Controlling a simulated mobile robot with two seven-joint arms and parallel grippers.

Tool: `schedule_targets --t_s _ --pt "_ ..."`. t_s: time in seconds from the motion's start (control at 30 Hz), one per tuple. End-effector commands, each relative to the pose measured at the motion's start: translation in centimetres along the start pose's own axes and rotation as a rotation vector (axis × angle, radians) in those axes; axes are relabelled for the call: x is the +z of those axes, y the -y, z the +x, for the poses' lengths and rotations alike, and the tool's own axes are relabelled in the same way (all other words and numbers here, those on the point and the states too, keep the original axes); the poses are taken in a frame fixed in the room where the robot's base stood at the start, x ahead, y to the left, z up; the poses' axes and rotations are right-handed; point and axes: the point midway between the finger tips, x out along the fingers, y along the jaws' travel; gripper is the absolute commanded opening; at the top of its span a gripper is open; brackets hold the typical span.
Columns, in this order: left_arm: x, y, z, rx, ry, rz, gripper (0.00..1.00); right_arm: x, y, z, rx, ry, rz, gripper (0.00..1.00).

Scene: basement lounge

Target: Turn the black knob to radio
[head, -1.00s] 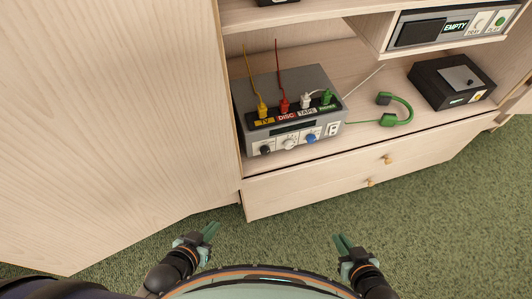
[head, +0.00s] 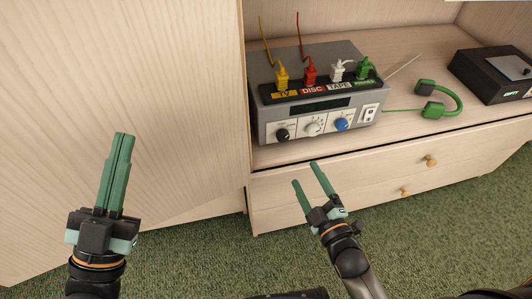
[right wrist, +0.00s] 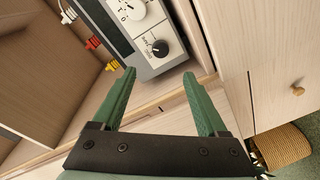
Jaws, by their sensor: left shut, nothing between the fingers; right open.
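The black knob (head: 282,134) is the leftmost of three knobs on the front of the grey receiver (head: 262,110), beside a white knob (head: 314,127) and a blue knob (head: 342,124). In the right wrist view the black knob (right wrist: 160,48) lies just beyond the fingertips, roughly midway between them. My left gripper (head: 122,135) is shut and empty in front of the plain wood panel.
Yellow, red, white and green plugs stand on the receiver's top, labelled TV, DISC, TAPE and a green label. Green headphones (head: 433,100) and a black box (head: 495,75) are to its right. Drawers with wooden knobs (head: 431,161) lie below. A woven basket (right wrist: 284,146) stands lower right.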

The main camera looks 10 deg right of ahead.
Motion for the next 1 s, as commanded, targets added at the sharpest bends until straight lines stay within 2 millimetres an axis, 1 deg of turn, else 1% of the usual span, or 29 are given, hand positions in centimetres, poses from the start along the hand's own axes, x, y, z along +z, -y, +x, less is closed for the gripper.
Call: schedule_targets --t_s 0.03,0.17,0.27,0.37,0.5,0.7,0.8,1.0 --pt "-0.2 -0.2 -0.2 0.002 -0.023 0.007 0.00 0.3 0.3 0.1 0.010 -0.007 -0.016 0.76" --pt "-1.2 -0.1 -0.2 0.004 -0.063 0.017 0.00 0.1 0.1 0.7 0.020 -0.016 -0.034 0.76" --pt "-2.4 -0.1 -0.1 0.006 -0.108 0.029 0.00 0.1 0.1 1.6 0.020 -0.016 -0.033 0.76" --pt "-4.0 -0.2 -0.3 0.012 -0.178 0.049 0.00 0.0 0.1 3.2 0.021 -0.017 -0.032 0.76" --pt "-5.1 -0.4 -0.7 0.019 -0.239 0.060 0.00 0.0 0.1 6.0 0.021 -0.018 -0.032 0.76" --pt "-4.1 -0.8 -1.2 0.021 -0.229 0.041 0.00 0.0 0.1 9.6 0.019 -0.016 -0.031 0.76" --pt "-3.8 -0.9 -1.4 0.022 -0.228 0.034 0.00 0.0 0.1 10.9 0.018 -0.015 -0.031 0.76" --pt "-3.4 -1.1 -1.6 0.023 -0.226 0.027 0.00 -0.1 0.0 12.5 0.016 -0.014 -0.030 0.76"
